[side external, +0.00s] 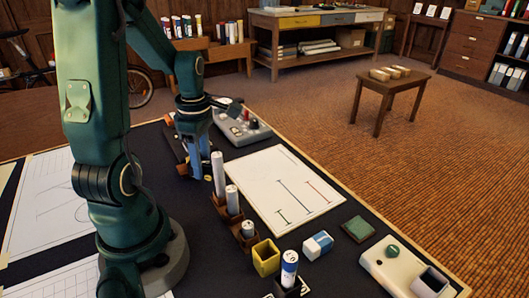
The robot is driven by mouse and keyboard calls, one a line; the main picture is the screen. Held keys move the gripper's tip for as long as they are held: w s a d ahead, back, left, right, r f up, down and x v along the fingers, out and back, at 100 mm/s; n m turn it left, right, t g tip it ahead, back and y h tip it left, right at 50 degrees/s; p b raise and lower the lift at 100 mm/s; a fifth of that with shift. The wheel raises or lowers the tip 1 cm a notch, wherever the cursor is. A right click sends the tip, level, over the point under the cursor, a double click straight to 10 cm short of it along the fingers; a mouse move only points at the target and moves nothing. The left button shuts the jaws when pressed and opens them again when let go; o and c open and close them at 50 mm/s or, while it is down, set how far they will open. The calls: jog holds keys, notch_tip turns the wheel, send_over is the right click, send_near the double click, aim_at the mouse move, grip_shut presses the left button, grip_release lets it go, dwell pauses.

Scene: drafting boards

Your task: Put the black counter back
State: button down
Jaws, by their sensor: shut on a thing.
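My gripper (194,172) points down at the left-centre of the dark board, just left of the tallest white cylinder. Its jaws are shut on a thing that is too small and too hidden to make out. I cannot clearly pick out the black counter in this view. A dark tray (170,143) with small orange and red pieces lies beside and partly behind the gripper.
White cylinders (218,175) stand in brown holders right of the gripper. A grey box with knobs (236,134) is behind. A white drawing sheet (287,185) lies flat to the right. A yellow cup (266,258), a blue-labelled cylinder (289,268) and a pale box (392,268) are nearer.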

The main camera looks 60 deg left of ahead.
jog(key=shift+f, duration=1.75)
jog(key=shift+f, duration=0.2)
jog(key=shift+c, duration=2.4)
grip_release()
jog(key=shift+r, duration=0.1)
